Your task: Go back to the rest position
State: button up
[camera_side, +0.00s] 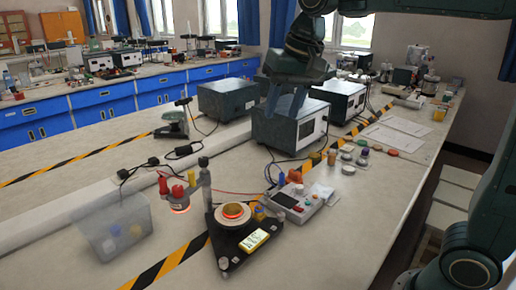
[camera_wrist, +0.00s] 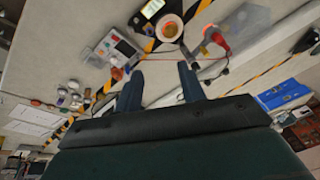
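My gripper (camera_side: 284,112) hangs high above the bench in the side view, with its fingers pointing down. In the wrist view my gripper (camera_wrist: 161,72) shows two dark blue fingers apart with nothing between them. It is open and empty, in front of the dark boxes in the side view.
A clear bin (camera_side: 112,228) with small items stands at left. Dark instrument boxes (camera_side: 290,126) stand behind. Several small jars and pucks (camera_side: 347,157) lie to the right.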

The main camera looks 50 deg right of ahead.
jog(key=s+d+f+n+t, duration=0.1)
jog(key=s+f, duration=0.3)
jog(key=s, duration=0.6)
jog(key=s+d+f+n+t, duration=0.1)
jog(key=s+f+n, duration=0.3)
jog(key=s, duration=0.6)
jog(key=shift+d+f, duration=0.3)
jog(key=shift+f, duration=0.2)
